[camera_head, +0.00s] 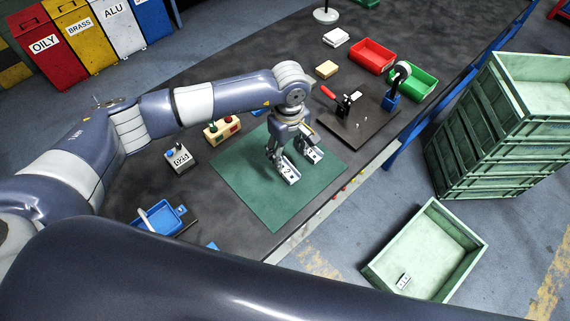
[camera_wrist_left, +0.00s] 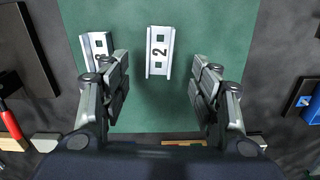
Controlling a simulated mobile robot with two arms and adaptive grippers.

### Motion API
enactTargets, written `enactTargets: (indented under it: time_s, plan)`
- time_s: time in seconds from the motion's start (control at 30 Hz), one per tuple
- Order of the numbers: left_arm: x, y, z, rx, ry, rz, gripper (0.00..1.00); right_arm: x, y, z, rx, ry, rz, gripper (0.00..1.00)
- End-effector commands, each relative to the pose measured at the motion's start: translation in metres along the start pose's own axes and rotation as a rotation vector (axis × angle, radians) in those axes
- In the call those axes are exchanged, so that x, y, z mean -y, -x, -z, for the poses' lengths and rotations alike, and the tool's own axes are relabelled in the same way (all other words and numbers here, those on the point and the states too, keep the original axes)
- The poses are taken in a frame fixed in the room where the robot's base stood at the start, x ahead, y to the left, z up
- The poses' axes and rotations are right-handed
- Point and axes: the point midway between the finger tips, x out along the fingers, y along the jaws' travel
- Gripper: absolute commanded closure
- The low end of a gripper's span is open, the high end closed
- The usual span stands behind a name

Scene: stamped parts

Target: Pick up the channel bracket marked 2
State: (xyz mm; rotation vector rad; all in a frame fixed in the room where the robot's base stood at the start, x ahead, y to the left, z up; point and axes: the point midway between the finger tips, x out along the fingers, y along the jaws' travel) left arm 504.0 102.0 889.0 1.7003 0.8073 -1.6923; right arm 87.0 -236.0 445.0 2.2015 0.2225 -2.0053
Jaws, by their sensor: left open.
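The channel bracket marked 2 (camera_head: 288,173) lies on a green mat (camera_head: 268,203). In the left wrist view the same bracket (camera_wrist_left: 160,52) shows its 2 and a square hole, centred ahead of my fingers. My left gripper (camera_head: 285,155) is open above the mat, close to this bracket. In the left wrist view my left fingers (camera_wrist_left: 160,88) stand wide apart with nothing between them. A second bracket (camera_head: 311,154) lies beside it; in the left wrist view this one (camera_wrist_left: 97,46) is partly covered by a finger and its mark is unclear. My right gripper is not in view.
A clamp fixture plate (camera_head: 362,135) stands beyond the mat, with red (camera_head: 373,56) and green (camera_head: 413,86) bins behind. A button box (camera_head: 222,131) and a counter marked with digits (camera_head: 179,159) are left of the mat. A pale green crate (camera_head: 392,254) holds one small part.

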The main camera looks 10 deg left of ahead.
Motion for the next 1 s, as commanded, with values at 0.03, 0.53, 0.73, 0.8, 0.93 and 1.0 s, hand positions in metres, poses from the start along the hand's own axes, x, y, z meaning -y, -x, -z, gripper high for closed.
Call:
enactTargets:
  time_s: [0.03, 0.53, 0.73, 0.8, 0.93, 1.0]
  plan:
    - [0.000, -0.007, -0.001, 0.003, 0.002, 0.003, 0.43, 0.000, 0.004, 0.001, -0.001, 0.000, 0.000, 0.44]
    - [0.000, -0.059, 0.001, 0.005, 0.004, 0.001, 0.43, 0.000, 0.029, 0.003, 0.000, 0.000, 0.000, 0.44]
    - [-0.001, -0.078, 0.002, 0.004, 0.003, -0.001, 0.43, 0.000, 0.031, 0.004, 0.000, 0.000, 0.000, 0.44]
    - [-0.001, -0.079, 0.002, 0.004, 0.002, -0.003, 0.43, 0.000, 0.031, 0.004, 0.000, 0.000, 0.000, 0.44]
    - [-0.001, -0.079, 0.002, 0.004, 0.002, -0.003, 0.43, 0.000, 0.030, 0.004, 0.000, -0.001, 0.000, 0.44]
    - [-0.001, -0.079, 0.002, 0.004, 0.002, -0.003, 0.52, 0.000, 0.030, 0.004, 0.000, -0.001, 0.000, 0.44]
